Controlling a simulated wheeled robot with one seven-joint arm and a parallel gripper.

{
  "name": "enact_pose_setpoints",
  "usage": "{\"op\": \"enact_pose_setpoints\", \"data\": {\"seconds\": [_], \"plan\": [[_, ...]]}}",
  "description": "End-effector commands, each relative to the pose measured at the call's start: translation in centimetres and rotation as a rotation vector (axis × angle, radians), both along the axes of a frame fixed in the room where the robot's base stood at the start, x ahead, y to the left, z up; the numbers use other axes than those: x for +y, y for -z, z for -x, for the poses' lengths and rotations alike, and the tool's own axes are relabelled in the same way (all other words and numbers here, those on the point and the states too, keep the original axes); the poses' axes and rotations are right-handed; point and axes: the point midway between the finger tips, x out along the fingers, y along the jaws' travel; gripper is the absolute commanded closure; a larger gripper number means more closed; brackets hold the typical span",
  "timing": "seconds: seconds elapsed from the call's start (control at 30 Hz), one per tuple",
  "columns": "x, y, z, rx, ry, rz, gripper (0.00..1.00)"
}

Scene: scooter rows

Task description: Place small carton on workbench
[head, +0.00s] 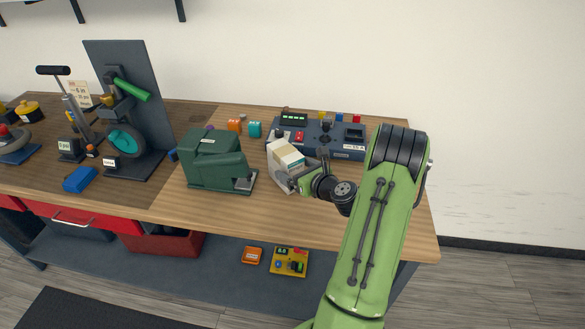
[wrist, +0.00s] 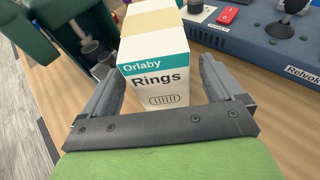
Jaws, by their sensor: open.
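The small carton (head: 285,157) is white with a tan top and a teal band. In the wrist view the carton (wrist: 155,85) reads "Orlaby Rings" and stands between the two fingers of my gripper (wrist: 160,88). A gap shows between the carton and the right finger; the left finger is close to its side. My gripper (head: 291,182) is open around the carton over the workbench (head: 215,211). The carton's base is mostly hidden, so I cannot tell for sure that it rests on the wooden top.
A green machine (head: 215,165) stands just left of the carton. A dark blue control panel (head: 342,145) with knobs is behind and right. The bench front in the middle is clear.

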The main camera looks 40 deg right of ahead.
Motion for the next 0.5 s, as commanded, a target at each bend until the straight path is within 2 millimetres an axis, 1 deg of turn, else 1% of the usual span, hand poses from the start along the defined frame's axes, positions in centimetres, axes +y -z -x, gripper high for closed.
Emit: {"op": "enact_pose_setpoints", "data": {"seconds": [0.03, 0.1, 0.2, 0.3, 0.4, 0.47, 0.5], "plan": [[0.0, -0.4, 1.4, 0.000, 0.008, -0.003, 0.06], [0.2, -1.0, 3.3, 0.001, 0.008, -0.003, 0.06], [0.6, -1.7, 5.9, 0.002, 0.008, -0.003, 0.06], [0.9, -2.4, 7.9, 0.001, 0.006, -0.002, 0.06], [1.1, -2.8, 9.1, 0.000, 0.003, -0.001, 0.06], [1.3, -3.0, 9.3, 0.002, -0.005, 0.005, 0.06], [1.9, -3.2, 9.1, 0.010, -0.032, 0.029, 0.06]]}}
